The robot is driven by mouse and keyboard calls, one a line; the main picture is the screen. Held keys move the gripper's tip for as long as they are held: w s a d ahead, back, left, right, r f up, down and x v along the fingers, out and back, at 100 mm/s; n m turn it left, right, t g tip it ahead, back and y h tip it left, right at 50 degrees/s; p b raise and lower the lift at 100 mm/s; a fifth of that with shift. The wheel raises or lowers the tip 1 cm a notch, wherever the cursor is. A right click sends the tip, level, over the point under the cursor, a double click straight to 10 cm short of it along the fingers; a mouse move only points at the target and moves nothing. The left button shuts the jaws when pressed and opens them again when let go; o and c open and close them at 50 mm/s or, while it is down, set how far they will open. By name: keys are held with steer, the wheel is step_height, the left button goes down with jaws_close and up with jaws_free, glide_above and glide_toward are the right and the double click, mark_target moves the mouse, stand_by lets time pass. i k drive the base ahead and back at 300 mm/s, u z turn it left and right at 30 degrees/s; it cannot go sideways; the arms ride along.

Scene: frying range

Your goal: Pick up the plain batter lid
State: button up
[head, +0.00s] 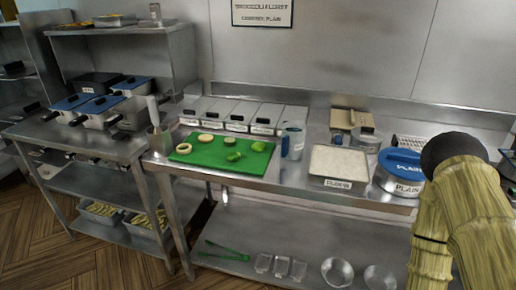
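The plain batter lid (400,160) is round and blue, with "PLAIN" on its top. It sits on a round metal tub (395,187), also labelled "PLAIN", at the right of the steel counter. My arm stands in front of the counter at the right, and its dark rounded joint is close to the lid's right edge in the picture. The arm hides part of the tub's right side. My gripper's fingers do not show in this view.
A shallow labelled tray (338,166) of pale crumbs stands left of the tub. A clear container (367,138) and wire rack (409,142) are behind. A blue-handled jug (293,140) and green board (226,157) with sliced food lie further left.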

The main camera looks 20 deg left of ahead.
mark_target(402, 163)
steer(key=k, duration=1.2)
steer(key=z, duration=0.8)
steer(key=i, duration=1.5)
steer(key=u, duration=0.3)
